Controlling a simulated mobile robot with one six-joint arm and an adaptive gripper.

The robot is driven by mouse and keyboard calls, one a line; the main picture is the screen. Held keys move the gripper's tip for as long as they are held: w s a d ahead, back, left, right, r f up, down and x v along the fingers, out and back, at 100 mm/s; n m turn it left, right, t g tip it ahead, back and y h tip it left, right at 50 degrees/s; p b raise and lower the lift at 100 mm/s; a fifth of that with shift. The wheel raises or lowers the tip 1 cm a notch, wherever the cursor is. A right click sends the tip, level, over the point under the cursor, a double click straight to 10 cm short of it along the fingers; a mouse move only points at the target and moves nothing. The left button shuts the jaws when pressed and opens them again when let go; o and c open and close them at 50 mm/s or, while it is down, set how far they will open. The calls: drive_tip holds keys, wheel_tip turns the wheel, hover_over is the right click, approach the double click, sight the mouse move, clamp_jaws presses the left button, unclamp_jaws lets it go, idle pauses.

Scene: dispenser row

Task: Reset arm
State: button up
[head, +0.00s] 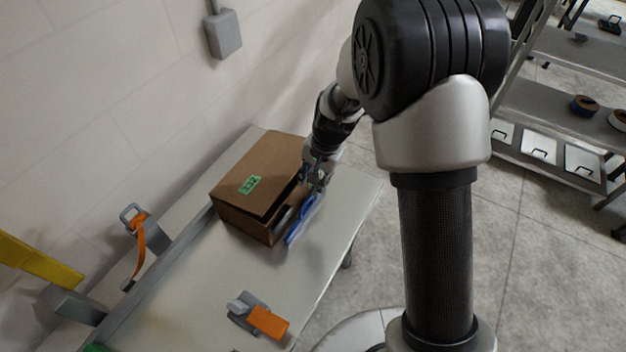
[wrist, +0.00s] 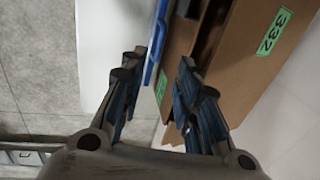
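My gripper (head: 318,178) is at the right side of a brown cardboard box on the table. In the wrist view my gripper (wrist: 160,68) has its two fingers apart, with a gap between the tips. A blue item (head: 302,220) lies at the box's front right side, just below my gripper. In the wrist view a blue strip (wrist: 154,45) shows beyond the gap between the fingers; I cannot tell whether they touch it.
The table (head: 200,290) bears a grey and orange dispenser (head: 266,321) near its front edge. Another orange-strapped device (head: 137,235) is by the wall. A shelf rack (head: 560,150) with rolls stands at the right. The table's middle is clear.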

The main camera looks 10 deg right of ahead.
drive_tip(key=s+d+r+n+t+b, duration=0.1)
drive_tip(key=s+d+r+n, duration=0.1)
drive_tip(key=s+r, duration=0.45)
drive_tip(key=s+d+r+n+t+b, duration=0.15)
drive_tip(key=s+r, duration=0.25)
drive_tip(key=r, duration=0.6)
drive_tip(key=s+d+r+n+h, duration=0.1)
drive_tip(key=s+d+n, duration=0.1)
drive_tip(key=s, duration=0.6)
drive_tip(key=s+d+r+n+b, duration=0.1)
drive_tip(key=s+d+r, duration=0.1)
drive_tip(key=s, duration=0.6)
drive_tip(key=shift+s+d+r+n+t+h, duration=0.25)
drive_tip(key=shift+d+n+t+h, duration=0.15)
drive_tip(key=shift+d+t, duration=0.1)
